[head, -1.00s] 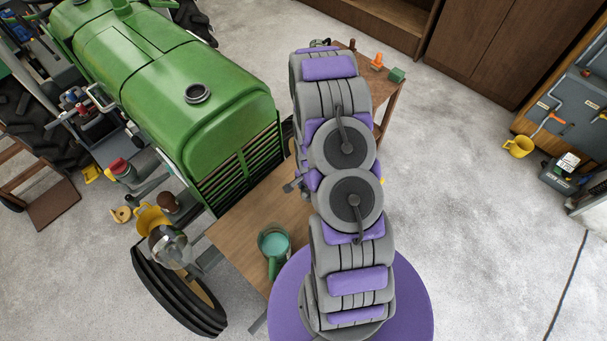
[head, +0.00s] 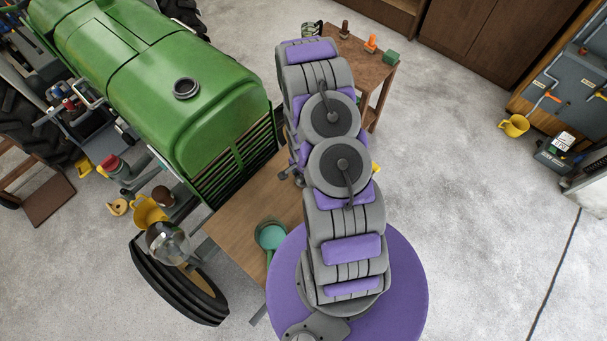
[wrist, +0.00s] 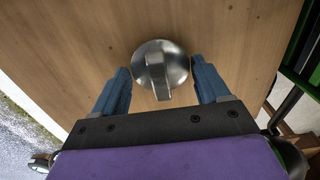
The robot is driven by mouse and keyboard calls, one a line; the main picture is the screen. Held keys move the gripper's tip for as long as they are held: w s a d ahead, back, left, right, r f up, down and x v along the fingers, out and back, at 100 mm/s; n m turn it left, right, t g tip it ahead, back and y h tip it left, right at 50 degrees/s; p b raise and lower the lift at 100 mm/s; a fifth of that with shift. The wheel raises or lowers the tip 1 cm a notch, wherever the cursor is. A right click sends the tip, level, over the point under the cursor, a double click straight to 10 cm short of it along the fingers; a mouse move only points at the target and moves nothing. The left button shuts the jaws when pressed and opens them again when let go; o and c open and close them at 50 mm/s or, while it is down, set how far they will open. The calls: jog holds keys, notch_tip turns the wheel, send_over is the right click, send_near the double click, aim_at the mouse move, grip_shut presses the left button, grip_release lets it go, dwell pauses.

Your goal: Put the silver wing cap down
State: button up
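The silver wing cap (wrist: 163,62) is a round metal cap with a raised wing. In the wrist view it appears against the wooden table top (wrist: 85,45), seemingly resting on it. My gripper (wrist: 160,66) has its two blue fingers spread on either side of the cap, with a narrow gap visible on each side. The wing points toward the gripper's palm. In the head view my arm hides the cap and most of the gripper; the table (head: 245,207) shows to the arm's left.
The green tractor (head: 150,85) stands beside the table. A small wooden table (head: 372,72) with several small objects stands behind my arm. Open concrete floor (head: 460,150) lies to the right.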

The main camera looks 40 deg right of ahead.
jog(key=shift+o, duration=1.4)
jog(key=shift+w+a, duration=0.1)
jog(key=shift+a, duration=0.25)
jog(key=shift+o, duration=0.3)
jog(key=shift+a+r, duration=0.1)
jog(key=shift+a, duration=0.5)
jog(key=shift+d+r, duration=0.45)
jog(key=shift+r, duration=0.1)
jog(key=s+a+r+n+b, duration=0.15)
jog(key=a+r+n, duration=0.25)
jog(key=r, duration=1.1)
jog(key=s+a+r+n, duration=0.25)
jog(key=a+r, duration=0.25)
jog(key=r, duration=0.9)
jog(key=s+a+r+n+g, duration=0.1)
jog(key=s+a+r+n, duration=0.3)
jog(key=s+r, duration=0.3)
jog(key=s+a+r+n, duration=0.4)
jog(key=s+r, duration=0.3)
jog(key=s, duration=0.2)
jog(key=shift+s+a+r+n+g, duration=0.3)
jog(key=shift+a+r+n+g, duration=0.1)
jog(key=shift+n, duration=0.25)
